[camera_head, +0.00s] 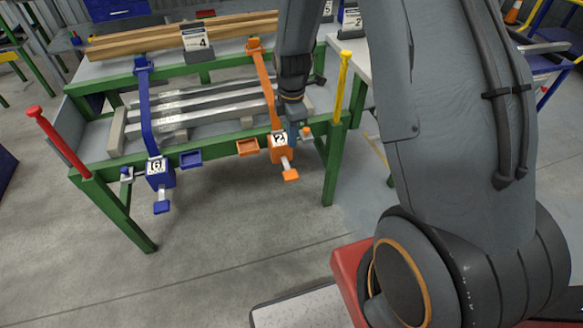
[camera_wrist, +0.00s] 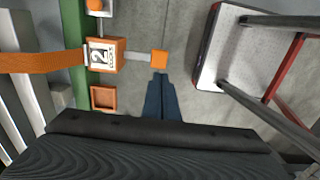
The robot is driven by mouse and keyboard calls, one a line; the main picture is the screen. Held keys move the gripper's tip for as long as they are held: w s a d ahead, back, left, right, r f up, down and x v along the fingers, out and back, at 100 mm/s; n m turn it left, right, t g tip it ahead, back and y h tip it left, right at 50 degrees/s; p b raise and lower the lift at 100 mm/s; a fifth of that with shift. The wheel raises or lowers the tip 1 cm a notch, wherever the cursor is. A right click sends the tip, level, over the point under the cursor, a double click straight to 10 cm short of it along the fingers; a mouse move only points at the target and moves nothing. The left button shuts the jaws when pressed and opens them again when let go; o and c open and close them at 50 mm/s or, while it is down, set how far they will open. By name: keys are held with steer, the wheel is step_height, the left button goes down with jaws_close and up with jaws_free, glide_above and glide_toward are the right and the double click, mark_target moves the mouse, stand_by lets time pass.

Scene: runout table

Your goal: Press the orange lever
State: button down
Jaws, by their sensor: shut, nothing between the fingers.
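The orange lever's flat pad (camera_head: 290,174) sticks out on a short metal arm from the orange box (camera_head: 279,149) marked 2 at the table's front edge. The pad also shows in the wrist view (camera_wrist: 160,57), with the numbered box (camera_wrist: 103,54) to its left. My gripper (camera_wrist: 160,77) is shut and empty. In the wrist view its tips appear just below the pad; whether they touch it I cannot tell. In the head view my gripper (camera_head: 297,128) hangs close to the box, partly in front of it.
An orange strap arm (camera_head: 263,80) rises from the box across the table. An orange tray (camera_head: 248,147) and an orange knob (camera_head: 306,131) flank the box. A blue lever (camera_head: 161,207) with box 6 is at left. A yellow post (camera_head: 343,85) stands on the right corner.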

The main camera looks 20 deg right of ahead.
mark_target(292, 176)
step_height(292, 176, down, 14)
steer(key=p, duration=0.3)
steer(key=shift+r, duration=0.1)
steer(key=shift+f, duration=0.2)
stand_by(0.5)
steer(key=shift+s+f+b, duration=0.2)
steer(key=shift+f+b, duration=0.35)
steer(key=shift+f, duration=0.05)
steer(key=shift+s+f+b, duration=0.2)
steer(key=shift+f+b, duration=0.3)
steer(key=shift+f, duration=0.1)
step_height(292, 176, down, 4)
steer(key=b, duration=0.3)
steer(key=shift+s+f, duration=0.1)
steer(key=shift+s, duration=0.1)
steer(key=s+r+p, duration=0.1)
steer(key=s+r, duration=0.6)
steer(key=r, duration=0.5)
steer(key=shift+p, duration=0.4)
steer(key=shift+r, duration=0.1)
